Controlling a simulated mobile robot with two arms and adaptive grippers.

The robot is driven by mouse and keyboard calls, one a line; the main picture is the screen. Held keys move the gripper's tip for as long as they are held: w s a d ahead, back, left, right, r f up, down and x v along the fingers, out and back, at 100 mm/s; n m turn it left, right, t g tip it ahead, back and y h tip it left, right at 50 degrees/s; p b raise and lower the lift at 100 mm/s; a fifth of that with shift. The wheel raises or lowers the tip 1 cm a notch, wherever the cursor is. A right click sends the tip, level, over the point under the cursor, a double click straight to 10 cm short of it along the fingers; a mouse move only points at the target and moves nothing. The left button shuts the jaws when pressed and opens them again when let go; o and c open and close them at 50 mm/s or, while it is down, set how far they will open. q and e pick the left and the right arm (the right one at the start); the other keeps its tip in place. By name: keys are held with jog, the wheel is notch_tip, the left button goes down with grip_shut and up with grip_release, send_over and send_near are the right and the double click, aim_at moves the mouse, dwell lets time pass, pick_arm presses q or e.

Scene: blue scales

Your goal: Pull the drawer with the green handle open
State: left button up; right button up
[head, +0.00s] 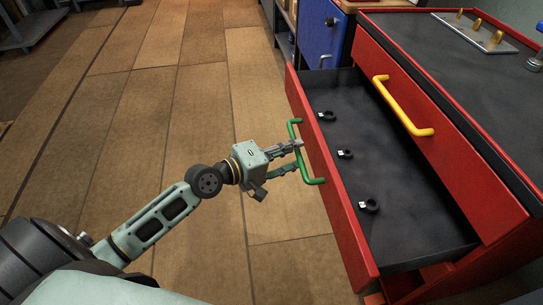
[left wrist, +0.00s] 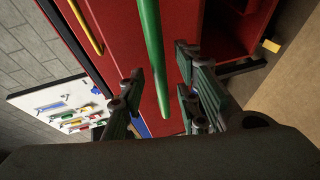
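The drawer (head: 403,165) with the green handle (head: 313,182) stands pulled far out of the red cabinet, its dark inside showing. My left gripper (head: 295,155) is at the green handle, in front of the drawer's red face. In the left wrist view the green handle (left wrist: 150,50) runs between the two spread fingers of the left gripper (left wrist: 160,68), with a visible gap on both sides. The fingers look open and not closed on the bar. My right gripper is in neither view.
Several small black rings (head: 369,205) lie in the drawer. A yellow handle (head: 403,105) is on the red cabinet front behind it. A blue cabinet (head: 320,35) stands at the back. A white tool board (left wrist: 60,112) shows in the wrist view. The tiled floor (head: 200,110) left of the drawer is clear.

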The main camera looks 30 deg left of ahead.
pick_arm(q)
jog(key=v, duration=1)
jog(key=shift+d, duration=0.1)
